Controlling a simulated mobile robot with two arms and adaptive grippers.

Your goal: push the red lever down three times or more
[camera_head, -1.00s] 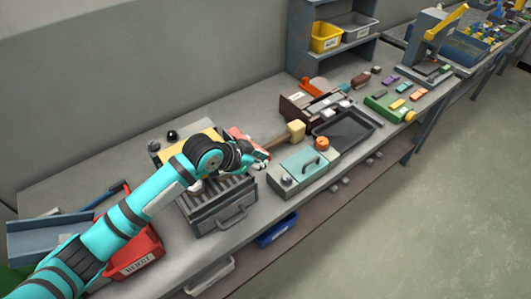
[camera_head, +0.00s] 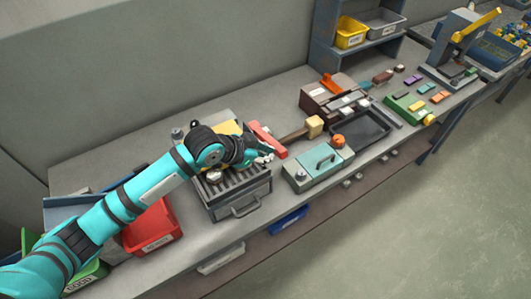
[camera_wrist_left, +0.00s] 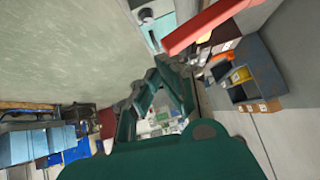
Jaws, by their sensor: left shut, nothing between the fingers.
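The red lever (camera_head: 266,139) shows as a red bar beside the ridged grey press-like unit (camera_head: 238,191). It also crosses the top of the left wrist view (camera_wrist_left: 200,27). My left gripper (camera_head: 265,159) is above the front right part of that unit, close to the lever's near end. It is shut and empty. My left arm hides part of the unit. My right gripper is not in view.
A mallet (camera_head: 314,125) lies right of the lever. A teal-lidded box (camera_head: 318,166) and dark tray (camera_head: 386,127) stand further right. A red bin (camera_head: 152,226) is left of the unit. A shelf (camera_head: 318,35) stands behind. The bench's front edge is near.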

